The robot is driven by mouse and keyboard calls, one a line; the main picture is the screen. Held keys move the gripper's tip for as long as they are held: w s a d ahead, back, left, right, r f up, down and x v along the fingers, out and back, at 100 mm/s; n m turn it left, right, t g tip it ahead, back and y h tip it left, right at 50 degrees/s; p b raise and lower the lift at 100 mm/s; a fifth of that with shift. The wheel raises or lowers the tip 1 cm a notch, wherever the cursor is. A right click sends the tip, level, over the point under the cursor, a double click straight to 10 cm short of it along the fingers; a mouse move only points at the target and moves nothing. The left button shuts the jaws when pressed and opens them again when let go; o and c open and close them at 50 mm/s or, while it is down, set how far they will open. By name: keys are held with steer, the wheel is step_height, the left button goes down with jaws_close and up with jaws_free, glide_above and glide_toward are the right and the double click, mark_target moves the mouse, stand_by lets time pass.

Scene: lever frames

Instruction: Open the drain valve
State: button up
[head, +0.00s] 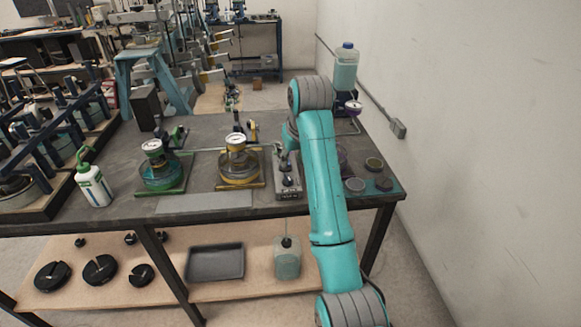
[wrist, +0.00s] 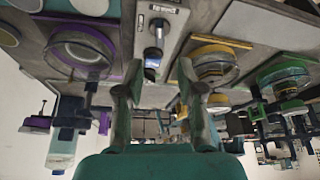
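A small grey control panel (head: 287,188) stands at the front of the table, between the yellow-based device and my arm in the head view. In the wrist view the same panel (wrist: 172,40) shows a lever-like knob (wrist: 158,28) and labels too small to read. I cannot tell for sure which part is the drain valve. My gripper (wrist: 160,70) is open, its two fingers apart, with nothing clearly held. The knob appears beyond the fingertips, in line with the gap between them. My arm hides much of the gripper in the head view.
A yellow-based device (head: 240,165) and a green-based device (head: 160,172) stand left of the panel. A white bottle (head: 93,184) is further left. Small round containers (head: 374,164) lie right of my arm. The wall (head: 480,150) bounds the right side.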

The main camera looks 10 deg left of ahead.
steer(key=shift+v, duration=1.3)
steer(key=shift+s, duration=0.1)
